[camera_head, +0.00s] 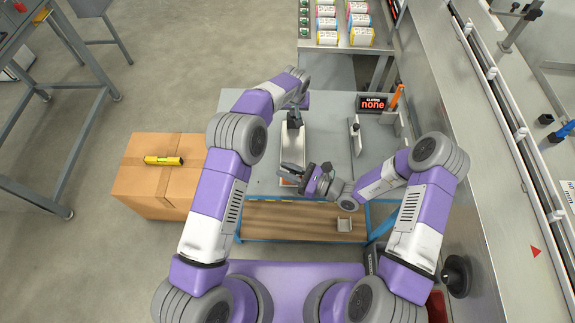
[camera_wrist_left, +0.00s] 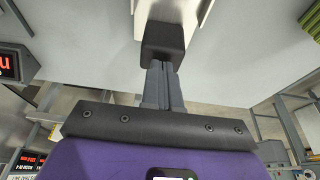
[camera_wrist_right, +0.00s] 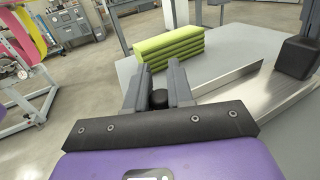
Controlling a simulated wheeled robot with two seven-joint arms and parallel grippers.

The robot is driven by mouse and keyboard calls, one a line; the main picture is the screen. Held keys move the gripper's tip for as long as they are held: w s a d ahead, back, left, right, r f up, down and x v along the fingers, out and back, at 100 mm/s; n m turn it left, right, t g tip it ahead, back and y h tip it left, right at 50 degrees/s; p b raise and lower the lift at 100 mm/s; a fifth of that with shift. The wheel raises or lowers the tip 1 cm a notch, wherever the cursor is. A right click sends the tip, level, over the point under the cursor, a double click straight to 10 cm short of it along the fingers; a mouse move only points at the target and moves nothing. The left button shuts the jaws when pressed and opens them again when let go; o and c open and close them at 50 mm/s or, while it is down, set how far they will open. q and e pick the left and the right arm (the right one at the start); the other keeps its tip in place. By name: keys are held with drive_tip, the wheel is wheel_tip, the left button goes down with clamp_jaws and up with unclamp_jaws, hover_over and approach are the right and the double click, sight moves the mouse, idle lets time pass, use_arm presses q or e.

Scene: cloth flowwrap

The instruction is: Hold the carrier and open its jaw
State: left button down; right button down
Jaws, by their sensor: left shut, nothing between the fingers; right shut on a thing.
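The carrier (camera_head: 293,142) is a long, pale metal channel lying on the grey table, with a dark block near its far end. This black block (camera_wrist_left: 162,42) also shows in the right wrist view (camera_wrist_right: 298,57). My left gripper (camera_head: 293,116) is at the far end; in its wrist view its fingers are shut together, empty, with the tips at the block. Whether they touch it is unclear. My right gripper (camera_head: 290,175) is at the near end, shut on a small black knob (camera_wrist_right: 159,98) beside the carrier. Its fingers partly hide the knob.
A green folded stack (camera_wrist_right: 170,46) lies on the table beside the carrier. A sign (camera_head: 372,104) reading "none" and an upright fixture (camera_head: 355,135) stand to the right. A cardboard box (camera_head: 150,190) stands left of the table. A conveyor (camera_head: 490,170) runs along the right.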

use_arm(q)
drive_tip(key=shift+s+f, duration=0.2)
drive_tip(key=shift+f, duration=0.25)
use_arm(e)
drive_tip(key=shift+r, duration=0.1)
drive_tip(key=c, duration=1)
unclamp_jaws()
drive_tip(key=shift+c, duration=0.2)
drive_tip(key=v, duration=1.2)
drive_tip(key=shift+s, duration=0.1)
use_arm(q)
drive_tip(key=shift+w+r+p, duration=0.2)
drive_tip(key=shift+r+p, duration=1.55)
drive_tip(key=shift+r, duration=1.6)
use_arm(e)
wheel_tip(320, 180, up, 3)
drive_tip(key=shift+r, duration=0.1)
